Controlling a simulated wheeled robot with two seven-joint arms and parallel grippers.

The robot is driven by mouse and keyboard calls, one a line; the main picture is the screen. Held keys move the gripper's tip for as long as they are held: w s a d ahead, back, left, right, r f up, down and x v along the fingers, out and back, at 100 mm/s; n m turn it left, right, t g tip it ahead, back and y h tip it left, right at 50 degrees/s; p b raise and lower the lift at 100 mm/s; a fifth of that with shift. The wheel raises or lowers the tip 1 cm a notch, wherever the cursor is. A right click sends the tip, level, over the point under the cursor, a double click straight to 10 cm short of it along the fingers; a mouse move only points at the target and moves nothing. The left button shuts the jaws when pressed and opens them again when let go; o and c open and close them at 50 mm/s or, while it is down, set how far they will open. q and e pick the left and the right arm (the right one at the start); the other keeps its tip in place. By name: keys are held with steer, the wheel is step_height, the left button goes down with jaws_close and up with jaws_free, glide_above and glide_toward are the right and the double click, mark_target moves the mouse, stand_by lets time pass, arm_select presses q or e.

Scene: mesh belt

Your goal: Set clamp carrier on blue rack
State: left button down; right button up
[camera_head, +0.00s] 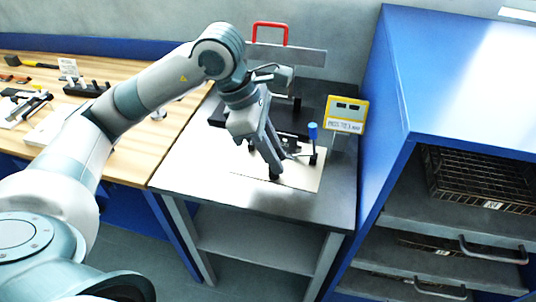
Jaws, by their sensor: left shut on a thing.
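The clamp carrier (302,176) appears to be the pale flat plate with dark clamp parts and an upright blue-tipped lever. It lies flat at the front of the grey side table. My left gripper (273,174) points down over the plate's middle, shut on a small dark part there; the jaws hide most of it. I cannot tell whether the plate touches the table. The blue rack (394,130) stands at the right, its open front showing grey shelves. A dark wire basket (480,178) sits on its upper shelf. My right gripper is out of view.
The grey table (335,200) has a yellow-framed sign (346,114) and a red-handled plate (285,52) at the back. A wooden bench (150,140) with tools is at the left.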

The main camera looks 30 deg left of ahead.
mark_target(272, 177)
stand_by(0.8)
